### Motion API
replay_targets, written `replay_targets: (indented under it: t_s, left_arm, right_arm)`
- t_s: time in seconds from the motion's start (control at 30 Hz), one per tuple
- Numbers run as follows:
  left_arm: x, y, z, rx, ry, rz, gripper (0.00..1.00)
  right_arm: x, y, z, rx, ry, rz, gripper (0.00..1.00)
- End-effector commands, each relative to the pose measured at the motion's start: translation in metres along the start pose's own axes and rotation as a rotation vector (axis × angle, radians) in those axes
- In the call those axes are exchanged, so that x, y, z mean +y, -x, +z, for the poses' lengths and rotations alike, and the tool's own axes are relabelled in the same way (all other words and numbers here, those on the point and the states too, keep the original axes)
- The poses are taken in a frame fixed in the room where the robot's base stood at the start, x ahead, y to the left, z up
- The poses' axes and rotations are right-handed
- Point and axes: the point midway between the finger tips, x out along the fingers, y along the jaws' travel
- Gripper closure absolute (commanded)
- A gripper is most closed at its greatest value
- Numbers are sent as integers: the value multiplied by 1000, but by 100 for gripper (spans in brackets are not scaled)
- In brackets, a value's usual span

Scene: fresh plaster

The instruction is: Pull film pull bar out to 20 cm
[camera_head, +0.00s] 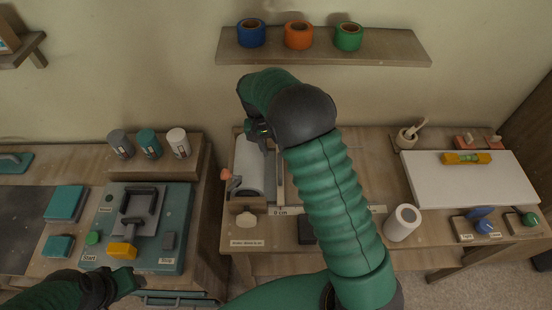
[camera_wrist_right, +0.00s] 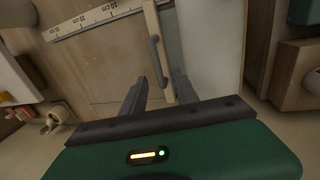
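The film pull bar (camera_head: 280,180) is a narrow wooden strip beside the pale film roll (camera_head: 248,167), near the ruler's 0 cm mark. In the right wrist view the bar (camera_wrist_right: 157,22) carries a dark handle (camera_wrist_right: 158,60). The ruler (camera_wrist_right: 92,20) crosses the bench past the bar's end. My right gripper (camera_wrist_right: 164,82) is open, its two fingers apart near the handle's lower end; I cannot tell whether they touch it. In the head view my arm partly hides the right gripper (camera_head: 262,135). My left gripper (camera_head: 125,281) is low at the left, its fingers unclear.
A white roll (camera_head: 403,222) stands right of my right arm. A white board (camera_head: 470,180) with a yellow level (camera_head: 466,158) lies farther right. A green-grey station (camera_head: 137,225) with buttons is at the left. Coloured tape rolls (camera_head: 298,36) sit on a wall shelf (camera_head: 325,50).

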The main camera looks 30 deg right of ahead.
Motion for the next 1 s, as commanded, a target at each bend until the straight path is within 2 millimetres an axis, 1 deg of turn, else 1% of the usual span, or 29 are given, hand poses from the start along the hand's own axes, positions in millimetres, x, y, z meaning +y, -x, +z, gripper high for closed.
replay_targets:
  t_s: [0.03, 0.1, 0.2, 0.3, 0.4, 0.63, 0.9, 1.0]
  left_arm:
    - [0, 3, -1, 0, 0, 0, 50]
    - [0, 5, -1, 0, 0, 0, 50]
    - [0, 7, -2, 1, -1, 0, 50]
    - [0, 8, -2, 1, -1, 0, 50]
    - [0, 8, -2, 1, -1, 0, 50]
    - [0, 8, -2, 0, 0, 0, 50]
    - [0, 7, -2, 0, 0, 0, 50]
    - [0, 7, -2, 0, -1, 0, 50]
  right_arm:
    - [1, -12, 1, -5, 0, 2, 64]
    - [2, -29, 1, -4, 0, 1, 64]
    - [2, -47, 1, -1, 0, -1, 64]
    - [2, -59, 2, 1, 0, -1, 64]
    - [1, -65, 2, 1, 1, -1, 64]
    - [-1, -66, 1, 2, 1, 0, 64]
    - [0, -66, 1, 2, 1, -2, 99]
    - [0, -66, 1, 2, 1, -3, 100]
